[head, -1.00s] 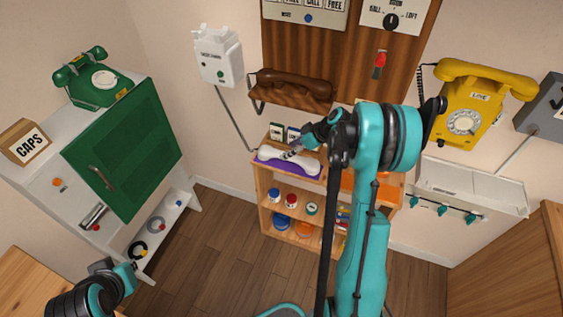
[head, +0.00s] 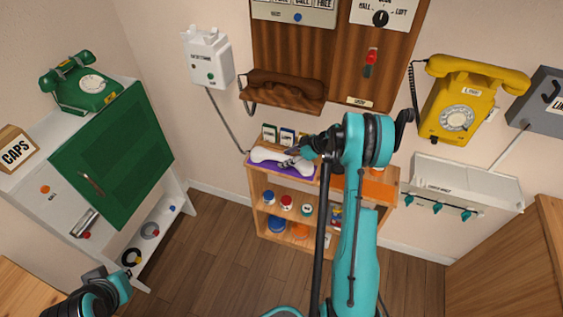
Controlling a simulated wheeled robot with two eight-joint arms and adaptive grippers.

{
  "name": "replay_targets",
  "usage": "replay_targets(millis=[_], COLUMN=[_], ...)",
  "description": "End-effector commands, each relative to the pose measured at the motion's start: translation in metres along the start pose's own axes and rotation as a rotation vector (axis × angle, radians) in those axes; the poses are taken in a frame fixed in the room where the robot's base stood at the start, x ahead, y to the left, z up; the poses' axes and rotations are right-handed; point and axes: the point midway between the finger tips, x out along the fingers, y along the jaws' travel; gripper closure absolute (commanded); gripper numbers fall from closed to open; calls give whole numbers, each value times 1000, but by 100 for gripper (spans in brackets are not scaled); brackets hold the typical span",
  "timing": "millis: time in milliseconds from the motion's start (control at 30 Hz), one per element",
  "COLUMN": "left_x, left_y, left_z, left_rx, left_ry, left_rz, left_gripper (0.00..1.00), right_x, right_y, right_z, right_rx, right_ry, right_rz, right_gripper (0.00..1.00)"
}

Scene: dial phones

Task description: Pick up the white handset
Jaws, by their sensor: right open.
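The white handset (head: 265,155) lies on a purple mat (head: 262,167) on top of the small wooden shelf unit. My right gripper (head: 288,158) is open at the right part of the handset, above or beside it; I cannot tell whether it touches. The gripper hides part of the handset's right end. My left gripper (head: 122,282) is low at the bottom left, far from the handset; its fingers are not clear.
Several small cards (head: 287,136) stand behind the handset. A brown handset (head: 287,84) sits on a wall shelf above. A green phone (head: 80,84), a green cabinet door (head: 115,157) and a yellow phone (head: 462,110) are farther off. The floor is clear.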

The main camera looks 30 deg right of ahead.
Motion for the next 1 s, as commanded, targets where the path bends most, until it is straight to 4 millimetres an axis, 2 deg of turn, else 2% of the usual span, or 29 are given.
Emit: replay_targets(millis=[100,200,433,633,1000], left_x=[11,13,12,12,11], left_y=[0,0,0,0,0], left_z=[8,10,9,9,8], left_rx=[0,0,0,0,0], left_ry=[0,0,0,0,0], left_rz=[0,0,0,0,0], left_gripper=[100,100,100,100,100], right_x=[23,34,35,35,33], right_y=[1,2,2,2,1], right_z=[2,1,0,0,-2], right_rx=[-3,-1,0,0,-1], right_ry=[0,0,-1,-1,0], right_rz=[-3,-1,0,0,-1], right_gripper=[48,48,48,100,100])
